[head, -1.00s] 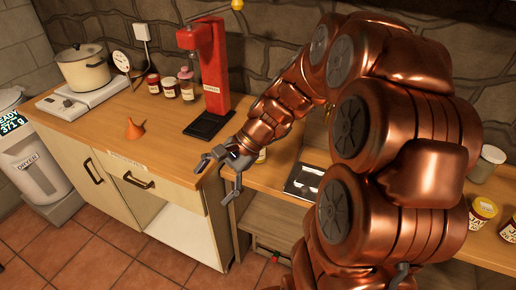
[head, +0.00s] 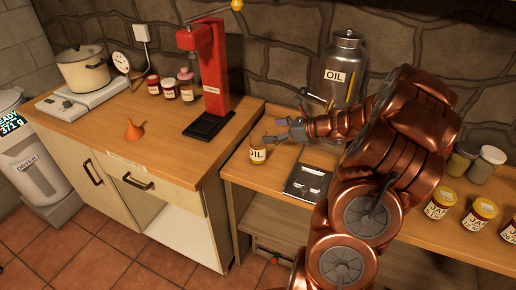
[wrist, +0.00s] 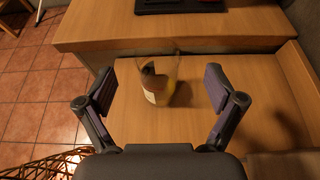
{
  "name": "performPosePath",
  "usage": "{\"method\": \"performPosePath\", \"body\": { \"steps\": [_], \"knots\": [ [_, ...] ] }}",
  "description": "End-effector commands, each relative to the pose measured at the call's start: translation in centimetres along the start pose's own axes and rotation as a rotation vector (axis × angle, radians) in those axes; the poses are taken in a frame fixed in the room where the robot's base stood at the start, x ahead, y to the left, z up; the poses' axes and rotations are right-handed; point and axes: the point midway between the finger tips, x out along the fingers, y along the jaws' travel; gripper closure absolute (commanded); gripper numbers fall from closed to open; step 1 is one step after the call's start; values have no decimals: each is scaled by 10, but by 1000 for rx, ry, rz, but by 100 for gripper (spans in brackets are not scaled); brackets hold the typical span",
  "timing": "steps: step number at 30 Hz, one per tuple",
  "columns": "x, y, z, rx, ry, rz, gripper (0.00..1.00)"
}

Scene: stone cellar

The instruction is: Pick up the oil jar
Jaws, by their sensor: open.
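The oil jar (head: 257,152) is a small glass jar with a pale label reading OIL. It stands upright on the lower wooden bench, near its left end. In the wrist view the see-through jar (wrist: 160,80) is centred between my fingers and a little beyond them, with room on both sides. My gripper (head: 272,130) is open and empty, just right of the jar in the head view. I cannot tell from the head view whether a finger touches it.
A large metal OIL canister (head: 341,72) stands behind my arm. A small metal plate (head: 308,183) lies on the bench. Several yellow-lidded jars (head: 480,214) stand at right. The higher counter (head: 190,153) at left carries a red press (head: 213,70) and an orange funnel (head: 134,130).

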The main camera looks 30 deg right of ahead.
Motion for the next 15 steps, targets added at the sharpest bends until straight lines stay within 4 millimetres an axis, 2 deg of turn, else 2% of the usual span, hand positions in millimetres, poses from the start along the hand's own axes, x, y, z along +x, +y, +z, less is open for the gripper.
{"method": "performPosePath", "body": {
  "steps": [15],
  "knots": [
    [56,4,-9,-1,3,3,7]
  ]
}}
